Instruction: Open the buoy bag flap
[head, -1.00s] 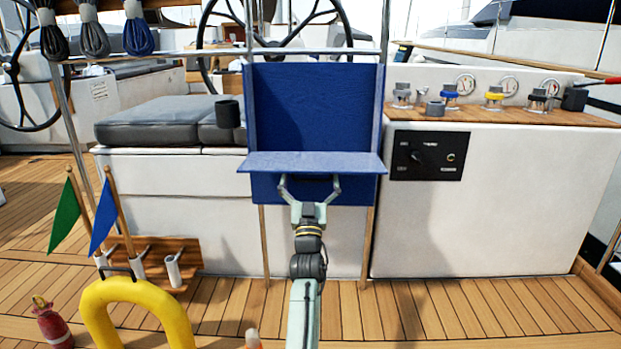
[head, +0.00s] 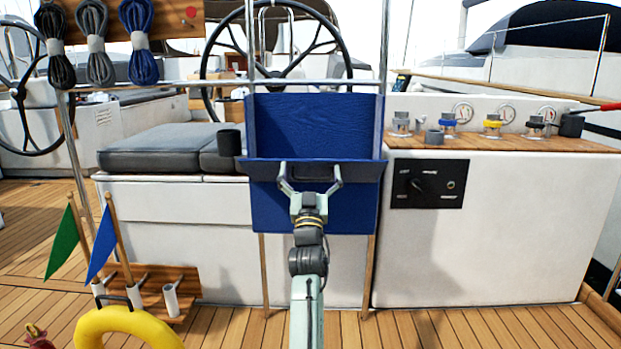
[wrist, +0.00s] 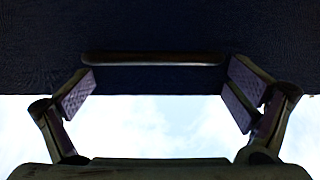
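The blue buoy bag (head: 315,215) hangs from the rail in front of the cockpit seat. Its flap (head: 366,171) stands out toward me from the bag's front, tilted, and the bag's blue back panel (head: 315,122) shows above it. My gripper (head: 311,172) is open, its two fingers spread at the flap. In the wrist view the spread fingers (wrist: 160,88) reach to the dark edge of the flap (wrist: 190,30), with a dark bar-like handle (wrist: 152,59) between and beyond them. Whether the fingertips touch the flap I cannot tell.
A yellow horseshoe buoy (head: 125,328) stands at the lower left near a flag holder (head: 160,275). A grey seat cushion (head: 160,150) is at the left. Deck at lower right is clear.

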